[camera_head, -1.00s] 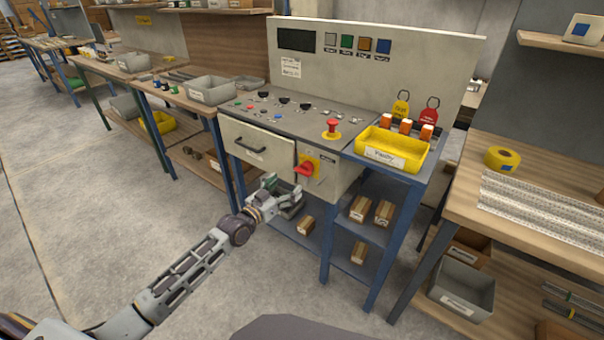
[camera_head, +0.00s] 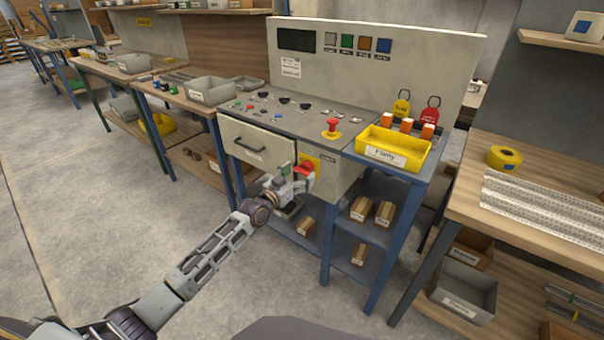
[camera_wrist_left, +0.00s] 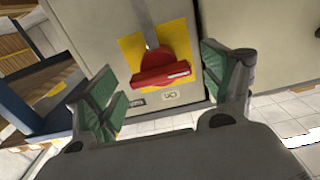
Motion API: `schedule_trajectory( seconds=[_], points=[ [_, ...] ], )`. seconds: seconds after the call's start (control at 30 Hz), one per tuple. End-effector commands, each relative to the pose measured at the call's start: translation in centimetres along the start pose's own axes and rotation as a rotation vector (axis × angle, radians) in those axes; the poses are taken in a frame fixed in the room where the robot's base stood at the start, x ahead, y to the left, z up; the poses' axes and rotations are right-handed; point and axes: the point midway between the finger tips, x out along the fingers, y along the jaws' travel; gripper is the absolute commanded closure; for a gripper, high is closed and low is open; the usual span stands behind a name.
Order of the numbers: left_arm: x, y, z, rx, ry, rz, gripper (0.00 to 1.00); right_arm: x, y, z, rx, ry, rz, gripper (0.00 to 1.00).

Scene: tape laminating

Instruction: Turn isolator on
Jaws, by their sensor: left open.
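The isolator is a red rotary handle (camera_head: 305,168) on a yellow plate on the front of the grey control cabinet. In the left wrist view the red handle (camera_wrist_left: 162,67) lies between and beyond my fingers, its grip bar nearly level in that view, on its yellow plate (camera_wrist_left: 130,48). My left gripper (camera_head: 292,179) is just in front of the isolator and partly hides its lower part in the head view. Its green-padded fingers (camera_wrist_left: 160,85) are open, one either side of the handle, and I see no contact. My right gripper is not in view.
A drawer with a black handle (camera_head: 250,147) is left of the isolator. A red emergency button (camera_head: 332,128) and a yellow tray (camera_head: 392,149) are on top. Blue shelf legs (camera_head: 328,238) and small boxes (camera_head: 361,209) are below right. A wooden bench (camera_head: 535,185) stands at the right.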

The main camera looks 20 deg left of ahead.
Motion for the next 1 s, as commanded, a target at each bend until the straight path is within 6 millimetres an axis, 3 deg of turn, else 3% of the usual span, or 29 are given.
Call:
schedule_trajectory(
  seconds=[0.3,0.7,1.0],
  points=[
    [1.8,0.0,0.0,0.000,0.000,0.000,0.18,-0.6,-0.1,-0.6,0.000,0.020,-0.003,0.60],
    [2.0,0.0,0.0,0.000,0.000,0.000,0.18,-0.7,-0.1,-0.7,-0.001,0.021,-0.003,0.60],
    [2.0,0.0,0.0,0.000,0.000,0.000,0.55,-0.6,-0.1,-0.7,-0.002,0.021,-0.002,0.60]
  ],
)
